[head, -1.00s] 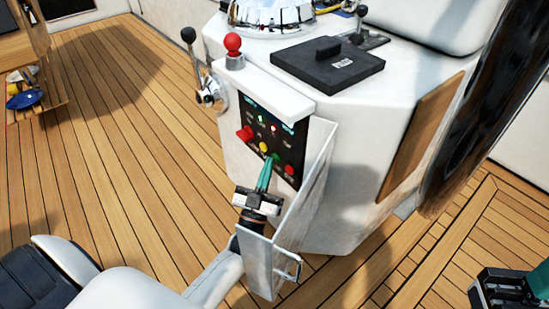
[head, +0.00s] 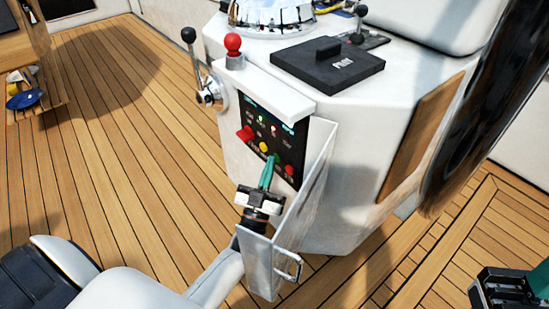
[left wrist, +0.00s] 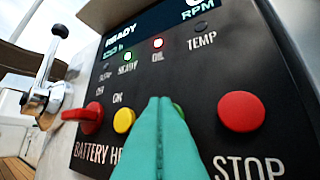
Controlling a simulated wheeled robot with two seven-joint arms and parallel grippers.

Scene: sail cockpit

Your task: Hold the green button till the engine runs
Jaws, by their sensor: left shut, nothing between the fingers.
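The black engine panel (head: 289,129) is on the side of the white console. In the left wrist view its display (left wrist: 150,25) reads READY, with a lit green READY lamp (left wrist: 128,57) and a lit red OIL lamp (left wrist: 158,43). The green button (head: 276,158) sits between the yellow and red STOP buttons. My left gripper (head: 268,162) is shut and empty, its teal fingertips (left wrist: 160,103) in front of the green button, mostly hiding it in the wrist view. I cannot tell whether they press it. My right gripper (head: 505,290) is partly in view at lower right.
The red STOP button (left wrist: 242,111), yellow button (left wrist: 124,120) and red battery knob (left wrist: 90,114) are close around the fingertips. An open metal cover (head: 305,195) stands right of the panel. A throttle lever (head: 196,62) is at upper left. Teak deck at left is mostly clear.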

